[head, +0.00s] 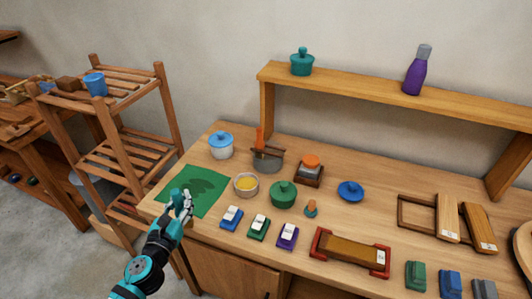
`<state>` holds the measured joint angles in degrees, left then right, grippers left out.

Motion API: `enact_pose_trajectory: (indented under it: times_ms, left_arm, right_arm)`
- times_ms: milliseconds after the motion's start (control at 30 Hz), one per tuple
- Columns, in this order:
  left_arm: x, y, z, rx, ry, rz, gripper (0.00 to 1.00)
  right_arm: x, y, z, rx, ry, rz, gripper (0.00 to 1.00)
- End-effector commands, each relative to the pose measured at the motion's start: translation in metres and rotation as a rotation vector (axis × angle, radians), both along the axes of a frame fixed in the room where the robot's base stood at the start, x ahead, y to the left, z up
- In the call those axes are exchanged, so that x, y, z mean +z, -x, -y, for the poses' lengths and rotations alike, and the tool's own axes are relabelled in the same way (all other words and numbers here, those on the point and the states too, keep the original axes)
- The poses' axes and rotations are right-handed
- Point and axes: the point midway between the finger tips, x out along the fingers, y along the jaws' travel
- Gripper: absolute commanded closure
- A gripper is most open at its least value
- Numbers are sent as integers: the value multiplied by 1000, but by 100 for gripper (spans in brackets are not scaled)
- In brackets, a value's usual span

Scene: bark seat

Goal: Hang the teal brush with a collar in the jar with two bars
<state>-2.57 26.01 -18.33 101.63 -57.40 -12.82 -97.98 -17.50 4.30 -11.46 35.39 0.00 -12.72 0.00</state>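A grey pot-like jar (268,161) stands toward the back of the table, with dark brown bars across its mouth. An orange handle (260,139) sticks up from it. I cannot make out a teal brush with a collar. A small piece with an orange top and teal base (311,208) stands near the table's middle; I cannot tell what it is. My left gripper (182,194) is over the front of the green mat, left of and nearer than the jar. Its finger gap is too small to read, and I see nothing clearly held. My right gripper is out of view.
The green mat (205,204) lies at the table's left end. A yellow-filled bowl (246,186), a green lidded pot (283,195) and a white pot with blue lid (220,148) surround the jar. Several coloured blocks line the front. A raised shelf (350,91) runs behind.

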Motion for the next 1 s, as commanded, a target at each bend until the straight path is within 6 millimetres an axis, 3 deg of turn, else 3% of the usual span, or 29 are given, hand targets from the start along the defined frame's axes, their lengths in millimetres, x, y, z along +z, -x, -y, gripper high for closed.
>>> enact_pose_trajectory:
  times_ms: [533, 633, 767, 867, 1000]
  left_arm:
    - [-2, 1, 1, 0, 0, 0, 100]
    - [-10, 11, 6, -2, 2, -3, 100]
    - [-31, 50, 24, 1, 3, -7, 100]
    - [-44, 94, 38, 21, 4, -6, 100]
    - [-45, 151, 44, 76, 5, -3, 100]
  right_arm:
    - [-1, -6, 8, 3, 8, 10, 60]
    - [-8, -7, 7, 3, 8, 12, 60]
    - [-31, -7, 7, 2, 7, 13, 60]
    - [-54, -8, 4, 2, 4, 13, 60]
    - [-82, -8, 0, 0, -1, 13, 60]
